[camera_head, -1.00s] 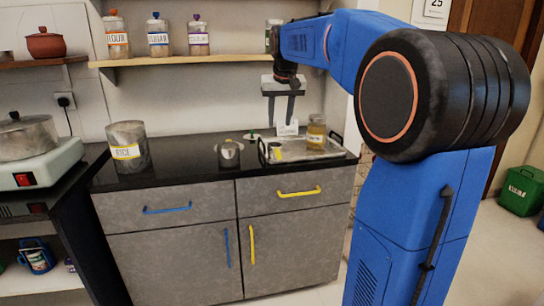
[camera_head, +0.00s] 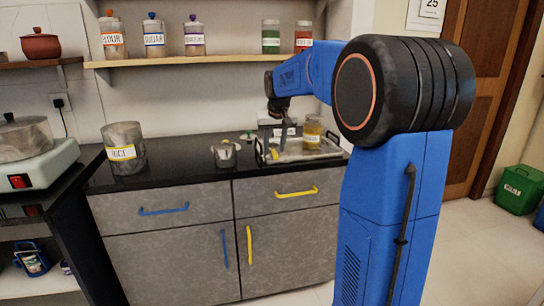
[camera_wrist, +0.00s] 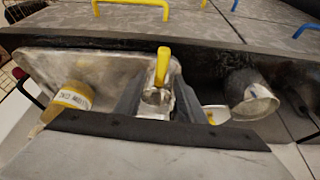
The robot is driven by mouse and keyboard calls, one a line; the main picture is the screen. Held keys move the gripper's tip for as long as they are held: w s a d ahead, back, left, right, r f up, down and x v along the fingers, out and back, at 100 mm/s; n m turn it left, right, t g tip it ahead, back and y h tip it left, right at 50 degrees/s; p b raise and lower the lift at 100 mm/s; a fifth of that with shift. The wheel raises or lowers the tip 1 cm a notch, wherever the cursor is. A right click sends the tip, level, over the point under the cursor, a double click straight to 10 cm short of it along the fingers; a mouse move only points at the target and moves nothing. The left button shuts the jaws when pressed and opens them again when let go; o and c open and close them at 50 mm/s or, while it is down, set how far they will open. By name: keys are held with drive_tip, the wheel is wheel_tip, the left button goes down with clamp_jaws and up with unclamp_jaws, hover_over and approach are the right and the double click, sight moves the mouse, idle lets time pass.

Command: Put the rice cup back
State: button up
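A small metal cup with a yellow handle, which I take for the rice cup (camera_wrist: 162,68), is on the metal tray (camera_wrist: 108,64) in the wrist view. It shows between the two spread fingers of my gripper (camera_wrist: 160,92); I cannot tell whether they touch it. In the head view my gripper (camera_head: 281,150) is low over the left part of the tray (camera_head: 336,152) and largely hides the cup. The grey rice canister (camera_head: 123,160), with a yellow-edged label, stands at the left of the counter.
A jar with a yellow label (camera_head: 313,132) stands on the tray's right part. A small metal pot (camera_head: 224,155) stands between canister and tray. A green-knobbed item (camera_head: 247,137) lies behind it. A shelf (camera_head: 200,60) with jars runs above. Counter between canister and pot is clear.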

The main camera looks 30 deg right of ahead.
sight(274, 150)
drive_tip(key=x, duration=0.3)
drive_tip(key=shift+f, duration=0.25)
drive_tip(key=shift+c, duration=0.6)
clamp_jaws()
